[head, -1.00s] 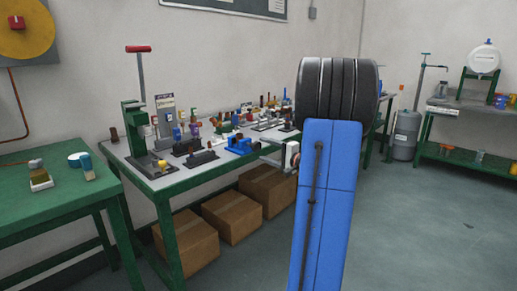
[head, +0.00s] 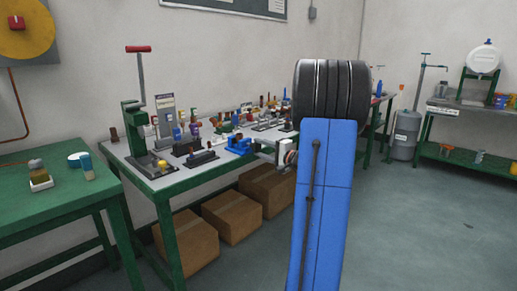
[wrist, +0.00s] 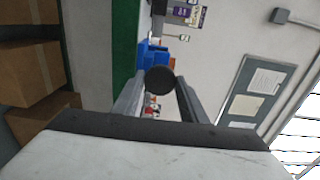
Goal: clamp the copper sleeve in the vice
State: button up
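The blue vice (head: 240,144) stands on the workbench near its front edge, and part of it shows beyond the fingertips in the wrist view (wrist: 150,54). My gripper (head: 260,151) is just right of the vice in the head view. In the wrist view my gripper (wrist: 158,88) has its two fingers on either side of a dark round piece (wrist: 160,80), seen end-on. This looks like the copper sleeve, though its copper colour does not show. It is held in front of the vice, and part of the vice is hidden behind it.
The grey-topped workbench (head: 178,181) carries many small tools and fittings, with a red-handled press (head: 140,100) at its left. Cardboard boxes (head: 232,218) stand underneath. A green table (head: 60,205) is at left.

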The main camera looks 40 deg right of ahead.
dwell(0.3)
jog(key=shift+m, duration=1.5)
jog(key=shift+m, duration=1.4)
jog(key=shift+f, duration=0.1)
jog(key=o, duration=1.1)
jog(key=n, duration=0.5)
jog(key=shift+n, duration=0.4)
